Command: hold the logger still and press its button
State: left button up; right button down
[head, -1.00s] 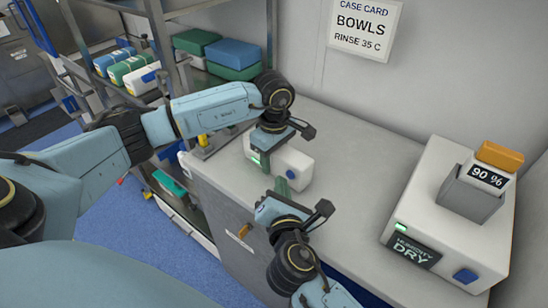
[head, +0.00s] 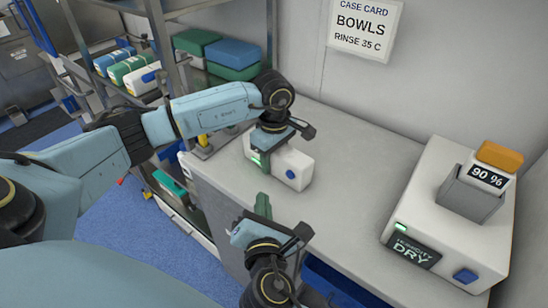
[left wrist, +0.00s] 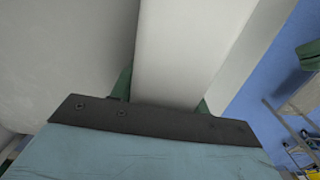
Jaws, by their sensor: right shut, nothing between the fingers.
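The logger, a white box (head: 297,160) with a round blue button (head: 290,174) and a small green light, lies on the counter near its front edge. My left gripper (head: 262,158) reaches down over its left part. In the left wrist view the white body (left wrist: 185,50) lies between the two green fingers, which look closed against its sides. My right gripper (head: 263,205) is shut and empty, in front of and left of the button, apart from the logger. The button is in plain view.
A larger white unit (head: 430,190) reading "HUMIDITY DRY" stands at the right, with a grey holder (head: 470,195) showing a "90 %" card on top. The counter (head: 350,150) between it and the logger is clear. A shelf rack with boxes (head: 230,55) stands behind left.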

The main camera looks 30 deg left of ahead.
pick_arm(q)
jog(key=o, duration=0.5)
notch_tip(320, 180, up, 12)
jog(key=shift+r, duration=0.1)
dwell(0.4)
